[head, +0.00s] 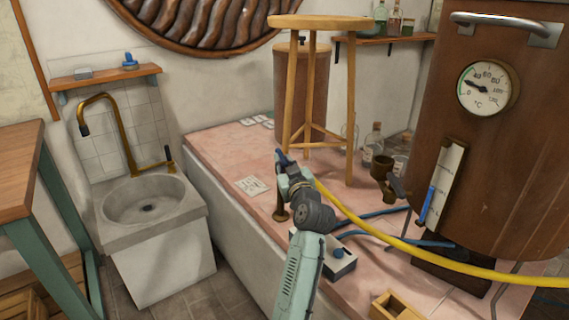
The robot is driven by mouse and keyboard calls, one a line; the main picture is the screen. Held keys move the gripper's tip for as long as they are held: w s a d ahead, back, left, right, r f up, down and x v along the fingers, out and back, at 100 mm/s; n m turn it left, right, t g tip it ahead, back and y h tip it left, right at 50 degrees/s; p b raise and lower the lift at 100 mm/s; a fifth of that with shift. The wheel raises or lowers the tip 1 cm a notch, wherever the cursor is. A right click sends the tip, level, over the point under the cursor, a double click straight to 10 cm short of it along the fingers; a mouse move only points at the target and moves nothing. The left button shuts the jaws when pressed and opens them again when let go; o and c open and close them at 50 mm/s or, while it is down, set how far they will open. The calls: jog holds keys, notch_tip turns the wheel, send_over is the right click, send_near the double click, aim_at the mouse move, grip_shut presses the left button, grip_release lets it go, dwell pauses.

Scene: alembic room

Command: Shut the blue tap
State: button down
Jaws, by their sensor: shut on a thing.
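My gripper (286,168) is at the end of my pale green arm, above the pink tiled platform, left of the wooden stool. A blue piece, which looks like the handle of the blue tap (282,156), shows at its fingertips. The gripper is shut on it. Below, a brass post with a round foot (281,215) stands on the tiles near the platform's front edge; my gripper hides its upper part. How far the handle is turned cannot be told.
A wooden stool (320,22) stands close behind my gripper. A yellow hose (375,236) runs right from beside it. A grey box with a blue knob (338,262) lies right of my arm. A large brown boiler (510,130) fills the right. A stone sink (150,205) is left.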

jog(key=shift+f, duration=0.1)
jog(key=n+g+y+b, duration=0.1)
jog(key=y+b, duration=0.1)
jog(key=d+n+g+y+b, duration=0.1)
jog(key=y+b, duration=0.1)
jog(key=n+g+y+b, duration=0.1)
jog(key=n+y+b, duration=0.1)
jog(key=shift+w+d, duration=0.25)
jog(key=shift+w, duration=0.15)
jog(key=c, duration=1.6)
grip_release()
jog(key=shift+o, duration=0.2)
